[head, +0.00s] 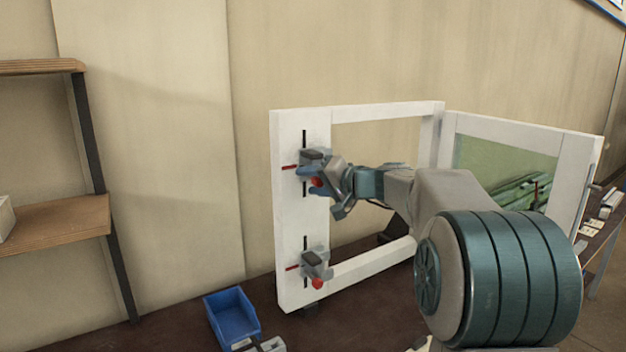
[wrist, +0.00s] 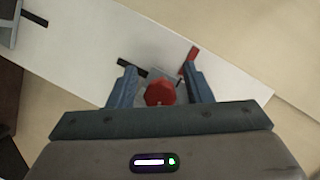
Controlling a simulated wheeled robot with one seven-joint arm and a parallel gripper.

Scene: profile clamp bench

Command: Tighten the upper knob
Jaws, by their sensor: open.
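The upper knob (head: 317,182) is red and sits on the upper grey clamp (head: 313,157) on the left post of a white frame (head: 290,215). In the wrist view the red knob (wrist: 160,92) lies between the two blue fingers of my gripper (wrist: 160,85). My gripper is open, with a finger on each side of the knob and a visible gap to each. In the head view my gripper (head: 318,180) is at the upper clamp and partly covers it. The lower clamp (head: 316,263) with its red knob (head: 318,284) is below on the same post.
A blue bin (head: 232,316) stands on the dark bench (head: 180,325) left of the frame. A shelf (head: 55,220) is at the far left. A second white frame part with a green panel (head: 505,170) stands to the right.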

